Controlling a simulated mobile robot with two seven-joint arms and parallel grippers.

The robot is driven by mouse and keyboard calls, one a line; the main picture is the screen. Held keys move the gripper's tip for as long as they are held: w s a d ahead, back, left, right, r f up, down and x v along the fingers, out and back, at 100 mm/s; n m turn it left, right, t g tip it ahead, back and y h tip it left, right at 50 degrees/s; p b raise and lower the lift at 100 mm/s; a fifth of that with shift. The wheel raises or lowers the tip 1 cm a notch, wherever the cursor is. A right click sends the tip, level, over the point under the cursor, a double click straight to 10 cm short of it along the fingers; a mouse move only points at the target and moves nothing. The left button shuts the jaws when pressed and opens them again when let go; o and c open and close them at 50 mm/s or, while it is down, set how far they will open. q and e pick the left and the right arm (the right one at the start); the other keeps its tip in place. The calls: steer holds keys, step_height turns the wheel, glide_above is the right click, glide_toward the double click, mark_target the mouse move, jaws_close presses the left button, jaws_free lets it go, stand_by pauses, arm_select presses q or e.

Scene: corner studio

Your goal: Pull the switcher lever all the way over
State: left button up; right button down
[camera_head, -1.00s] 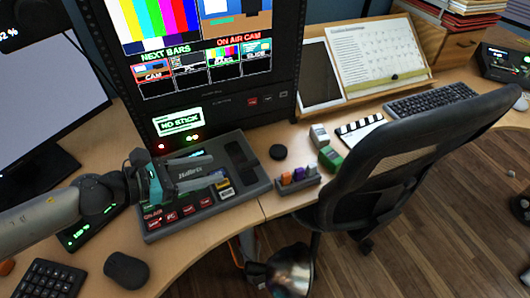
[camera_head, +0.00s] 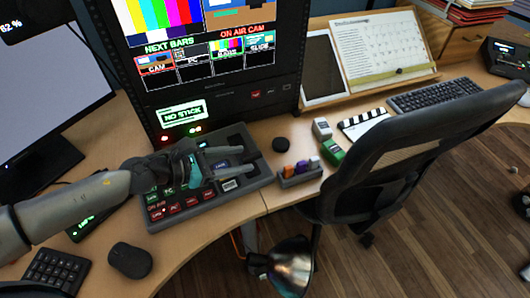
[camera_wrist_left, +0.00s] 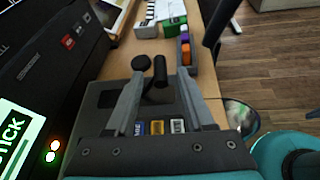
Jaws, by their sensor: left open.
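The switcher (camera_head: 160,217) is a dark grey panel with rows of lit buttons, on the desk below the monitor rack. Its black lever (camera_wrist_left: 160,72) shows in the left wrist view, standing ahead of the gripper and in line with the gap between the fingers. In the head view the lever is hard to make out against the dark panel. My left gripper (camera_head: 241,160) is open and empty above the switcher, its fingers pointing right. In the left wrist view the two fingers (camera_wrist_left: 158,88) are spread over the panel. My right gripper is not in view.
The rack (camera_head: 230,100) rises close behind. A chair (camera_head: 400,150) is at the right, and a shiny metal dome (camera_head: 290,266) sits below the desk edge.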

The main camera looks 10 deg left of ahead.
arm_select(q)
steer(key=x, duration=0.8)
jaws_close()
stand_by(0.4)
stand_by(1.0)
